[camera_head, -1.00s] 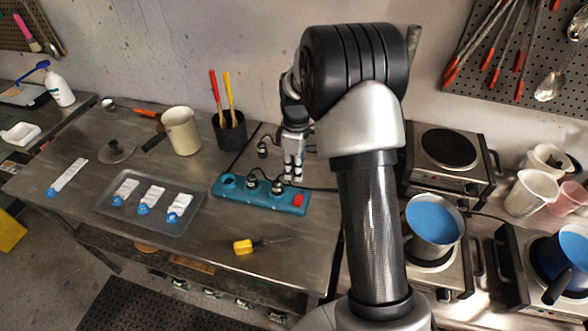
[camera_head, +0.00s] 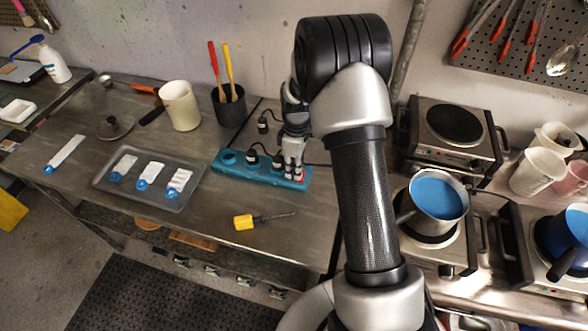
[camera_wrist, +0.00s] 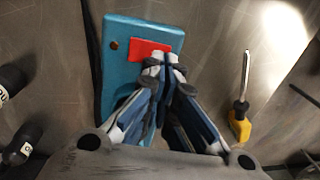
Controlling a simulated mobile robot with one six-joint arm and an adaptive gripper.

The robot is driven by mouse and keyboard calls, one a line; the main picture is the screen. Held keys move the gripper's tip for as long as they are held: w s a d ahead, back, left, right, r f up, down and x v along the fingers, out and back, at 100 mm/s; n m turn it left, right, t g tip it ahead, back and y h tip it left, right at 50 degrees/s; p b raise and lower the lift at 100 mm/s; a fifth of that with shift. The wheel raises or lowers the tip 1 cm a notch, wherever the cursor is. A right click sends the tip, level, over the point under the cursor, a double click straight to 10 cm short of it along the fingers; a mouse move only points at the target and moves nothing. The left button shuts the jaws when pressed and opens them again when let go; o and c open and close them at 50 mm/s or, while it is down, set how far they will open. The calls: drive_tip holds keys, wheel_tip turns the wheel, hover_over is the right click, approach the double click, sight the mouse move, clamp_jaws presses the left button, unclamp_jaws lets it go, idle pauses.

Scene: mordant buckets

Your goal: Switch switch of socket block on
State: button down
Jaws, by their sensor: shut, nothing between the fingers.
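The teal socket block (camera_head: 232,167) lies on the metal bench, with black plugs in it. It also shows in the wrist view (camera_wrist: 120,70), where its red switch (camera_wrist: 143,47) is at the end of the block. In the head view the red switch (camera_head: 301,177) is mostly hidden behind my gripper (camera_head: 292,175). In the wrist view my gripper (camera_wrist: 164,60) is shut and empty, its fingertips at the lower right edge of the red switch. I cannot tell whether they touch it, nor which way the switch is set.
A yellow-handled screwdriver (camera_head: 245,222) lies in front of the block. A tray (camera_head: 105,186) with white strips is to the left. A black cup (camera_head: 229,118) of tools stands behind, and hotplates with a blue-filled pot (camera_head: 437,195) are to the right.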

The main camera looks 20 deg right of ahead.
drive_tip(key=shift+s+a+f, duration=0.1)
drive_tip(key=shift+s+f, duration=0.1)
drive_tip(key=shift+f, duration=0.3)
drive_tip(key=shift+r, duration=0.15)
drive_tip(key=shift+w+d+r, duration=0.25)
drive_tip(key=shift+w+d, duration=0.3)
drive_tip(key=shift+w, duration=0.1)
wheel_tip(320, 180, up, 12)
drive_tip(key=w, duration=0.1)
drive_tip(key=shift+d, duration=0.45)
